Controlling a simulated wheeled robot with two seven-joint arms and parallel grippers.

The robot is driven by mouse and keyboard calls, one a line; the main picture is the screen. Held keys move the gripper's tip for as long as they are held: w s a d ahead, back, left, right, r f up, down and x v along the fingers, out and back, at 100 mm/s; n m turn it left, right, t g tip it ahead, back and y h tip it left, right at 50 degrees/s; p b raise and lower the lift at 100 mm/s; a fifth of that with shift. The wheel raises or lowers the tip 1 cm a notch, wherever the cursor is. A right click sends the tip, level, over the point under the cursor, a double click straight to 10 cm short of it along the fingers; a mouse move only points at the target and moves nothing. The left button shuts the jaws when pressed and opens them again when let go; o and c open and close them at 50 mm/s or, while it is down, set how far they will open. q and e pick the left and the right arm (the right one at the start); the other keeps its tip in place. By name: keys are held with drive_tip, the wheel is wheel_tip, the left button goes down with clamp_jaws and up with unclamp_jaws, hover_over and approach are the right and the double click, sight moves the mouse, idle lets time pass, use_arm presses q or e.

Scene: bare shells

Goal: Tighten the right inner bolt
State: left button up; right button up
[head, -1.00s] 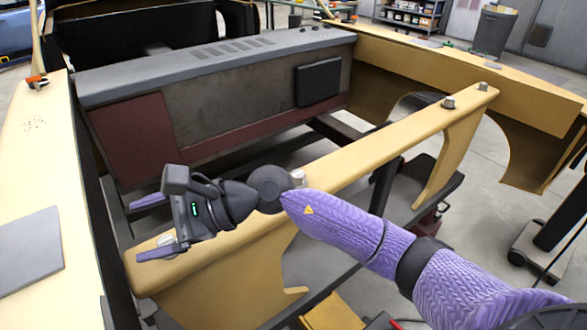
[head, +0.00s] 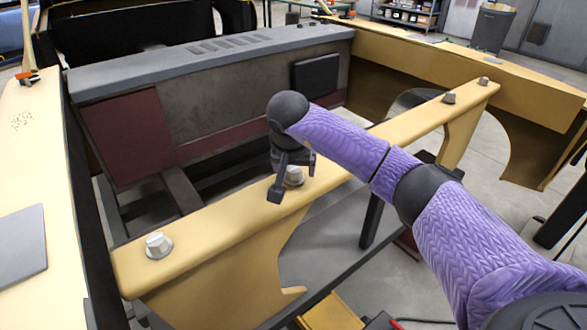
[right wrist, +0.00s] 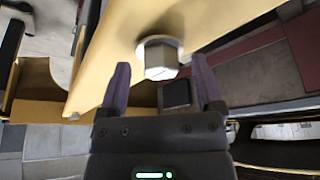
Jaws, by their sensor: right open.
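Bolts with pale hex heads stand along the tan beam (head: 222,215). The third from the left, the inner one of the right pair by its place in the row, is this bolt (head: 449,97). My right gripper (head: 291,173) is at the second bolt from the left (head: 294,177), its fingers pointing down on either side. In the right wrist view, one bolt head (right wrist: 161,57) shows between the open fingertips, with gaps at both sides; contact cannot be told. My left gripper is not in view.
The left-end bolt (head: 158,246) and right-end bolt (head: 484,82) stand uncovered. A grey-topped panel (head: 210,55) runs behind the beam. A tan side rail (head: 470,60) lies at the right. There is open space between beam and panel.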

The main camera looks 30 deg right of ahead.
clamp_jaws()
idle(0.3)
